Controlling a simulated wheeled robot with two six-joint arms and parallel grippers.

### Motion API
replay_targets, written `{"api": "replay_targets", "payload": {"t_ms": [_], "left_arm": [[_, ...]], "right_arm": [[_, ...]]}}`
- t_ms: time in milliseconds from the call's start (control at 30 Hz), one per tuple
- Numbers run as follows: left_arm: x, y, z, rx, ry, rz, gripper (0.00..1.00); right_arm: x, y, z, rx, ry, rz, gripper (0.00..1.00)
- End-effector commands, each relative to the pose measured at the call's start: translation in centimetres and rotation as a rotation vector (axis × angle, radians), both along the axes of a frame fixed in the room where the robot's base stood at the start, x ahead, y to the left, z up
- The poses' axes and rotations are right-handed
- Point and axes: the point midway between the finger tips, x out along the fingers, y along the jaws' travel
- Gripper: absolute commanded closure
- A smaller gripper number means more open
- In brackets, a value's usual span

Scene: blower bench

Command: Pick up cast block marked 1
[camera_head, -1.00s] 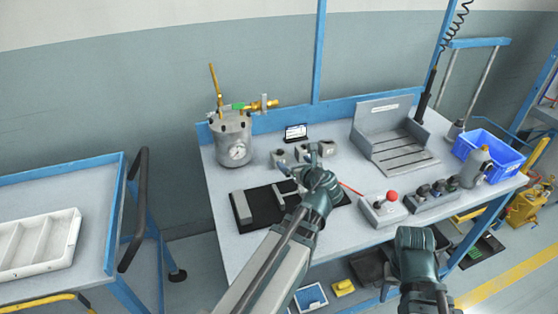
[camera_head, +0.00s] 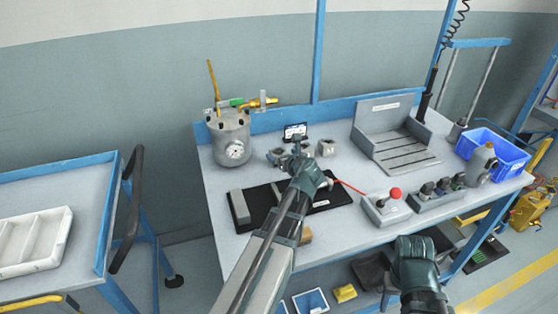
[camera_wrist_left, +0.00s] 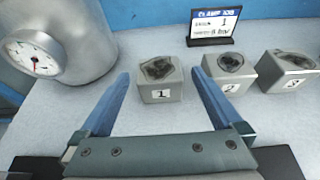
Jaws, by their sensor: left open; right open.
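The cast block marked 1 (camera_wrist_left: 160,80) is a grey cube with a rough hollow in its top and a label "1" on its front face. It stands upright between and just beyond the open fingers of my left gripper (camera_wrist_left: 163,90) in the left wrist view. In the head view the block (camera_head: 276,156) stands on the bench, just beyond my left gripper (camera_head: 298,150). Block 2 (camera_wrist_left: 229,73) and block 3 (camera_wrist_left: 288,77) stand to its right; block 2 is partly behind the right finger. My right gripper (camera_head: 412,248) is near the bench's front edge, its fingers hard to make out.
A pressure pot with a gauge (camera_head: 231,138) stands left of the blocks. A black mat with grey bars (camera_head: 238,208) lies in front. A red-button box (camera_head: 387,207) and blue bin (camera_head: 490,152) are to the right.

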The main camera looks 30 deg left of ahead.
Motion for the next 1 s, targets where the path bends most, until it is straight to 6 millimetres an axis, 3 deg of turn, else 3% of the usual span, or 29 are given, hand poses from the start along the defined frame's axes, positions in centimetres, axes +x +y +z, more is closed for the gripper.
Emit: {"api": "replay_targets", "payload": {"t_ms": [33,200,433,1000], "left_arm": [[0.5,0.7,-0.9,-0.001,-0.001,0.003,0.00],[1.8,2.2,-1.5,0.000,0.000,0.001,0.00],[1.7,2.2,-1.4,0.000,0.000,0.000,0.00],[1.7,2.2,-1.4,0.000,0.000,-0.001,1.00]], "right_arm": [[0.0,0.0,-0.9,0.000,0.000,0.000,0.50],[0.0,0.0,-1.5,0.000,0.000,0.000,0.50],[0.0,0.0,-1.4,0.000,0.000,0.000,0.50],[0.0,0.0,-1.4,0.000,0.000,0.000,0.50]]}}
